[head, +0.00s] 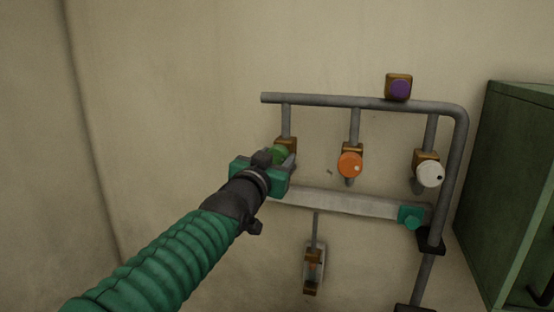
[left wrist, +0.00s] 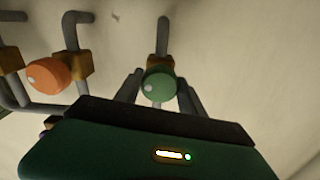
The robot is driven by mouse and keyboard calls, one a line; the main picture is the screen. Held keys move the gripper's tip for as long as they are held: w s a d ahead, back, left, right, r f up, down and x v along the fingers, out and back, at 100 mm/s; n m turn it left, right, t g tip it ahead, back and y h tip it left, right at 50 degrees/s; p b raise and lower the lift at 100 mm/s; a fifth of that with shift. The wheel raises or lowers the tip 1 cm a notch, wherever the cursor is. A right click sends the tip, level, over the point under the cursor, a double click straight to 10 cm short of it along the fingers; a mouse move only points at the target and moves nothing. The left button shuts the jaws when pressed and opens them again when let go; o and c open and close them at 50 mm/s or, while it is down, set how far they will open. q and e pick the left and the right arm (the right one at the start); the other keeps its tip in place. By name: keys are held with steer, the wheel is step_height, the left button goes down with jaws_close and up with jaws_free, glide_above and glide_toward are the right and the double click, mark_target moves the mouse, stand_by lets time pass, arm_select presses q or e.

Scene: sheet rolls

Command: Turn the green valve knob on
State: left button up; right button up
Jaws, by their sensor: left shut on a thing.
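The green valve knob (head: 281,153) sits on a brass valve body at the left end of the pipe frame (head: 330,103). My left gripper (head: 284,160) is at the knob in the head view and hides part of it. In the left wrist view the green knob (left wrist: 159,84) lies between the two dark fingers of my left gripper (left wrist: 159,92), with a pale dot on the left of its face. The gripper is shut on the knob. My right gripper is not in view.
An orange knob (head: 350,164) and a white knob (head: 429,173) are to the right on the same frame. A purple knob (head: 400,89) is on the top pipe, and a teal knob (head: 411,216) is lower right. A green cabinet (head: 515,180) stands at the right. The left wall is clear.

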arm_select(q)
steer(key=shift+f+n+b, duration=0.2)
steer(key=shift+n+b, duration=0.15)
steer(key=shift+n, duration=0.15)
steer(key=shift+n+b, duration=0.55)
steer(key=shift+n, duration=0.55)
steer(key=n, duration=0.3)
steer(key=shift+d+n, duration=0.1)
steer(key=shift+n, duration=0.2)
steer(key=n, duration=1)
steer(key=shift+n, duration=0.4)
steer(key=shift+f, duration=0.1)
steer(key=o, duration=1.2)
steer(key=shift+o, duration=0.9)
steer(key=shift+r, duration=0.2)
